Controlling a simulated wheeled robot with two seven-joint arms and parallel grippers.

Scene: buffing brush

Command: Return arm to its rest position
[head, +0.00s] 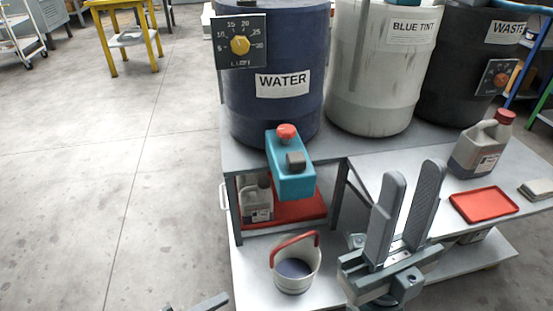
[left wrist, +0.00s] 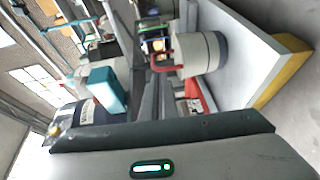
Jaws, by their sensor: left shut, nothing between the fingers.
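My left gripper (head: 212,302) only just shows at the bottom edge of the head view, left of the bucket and apart from it. Its fingers are together with nothing between them; the rest of that arm is out of frame. My right gripper (head: 405,215) stands at the lower right with its two grey fingers pointing up, a gap between them and nothing held. The white bucket (head: 296,278) with a red handle stands upright on the low shelf and holds bluish liquid. It also shows sideways in the left wrist view (left wrist: 204,54).
A blue WATER barrel (head: 275,115) with a dial, a BLUE TINT barrel (head: 372,85) and a WASTE barrel (head: 460,70) stand on the bench. A teal tap (head: 290,180) overhangs the bucket area. A jug (head: 480,150) and red tray (head: 484,204) are right.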

